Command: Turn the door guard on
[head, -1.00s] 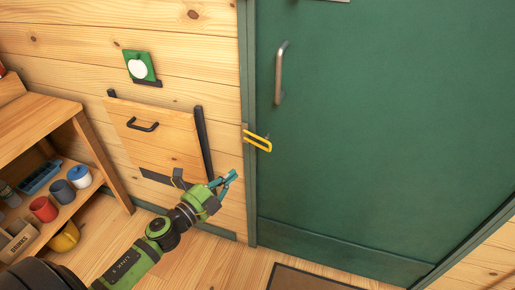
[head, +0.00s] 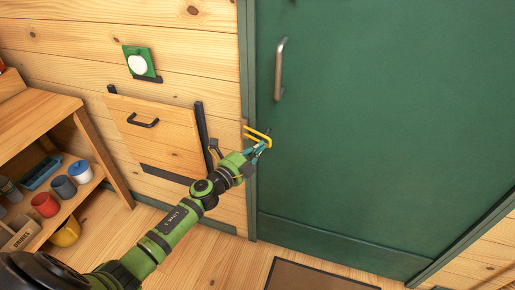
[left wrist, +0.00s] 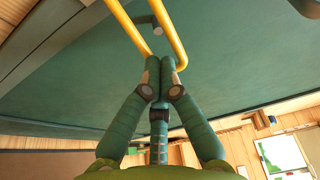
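The door guard is a yellow U-shaped loop (head: 258,133) mounted at the left edge of the green door (head: 380,130), sticking out toward the door side. My left gripper (head: 262,147) is at the loop's free end. In the left wrist view the gripper's (left wrist: 160,64) fingertips are together at that end; whether they pinch the loop or only touch it is unclear. A dark bracket with a round knob (left wrist: 156,29) shows behind the loop. My right gripper is not in view.
A metal door handle (head: 279,70) is above the guard. A wooden panel with a black handle (head: 143,121) and a green wall plate with a white dial (head: 138,65) are left of the door. A shelf (head: 105,155) with mugs stands at far left. A mat (head: 310,276) lies on the floor.

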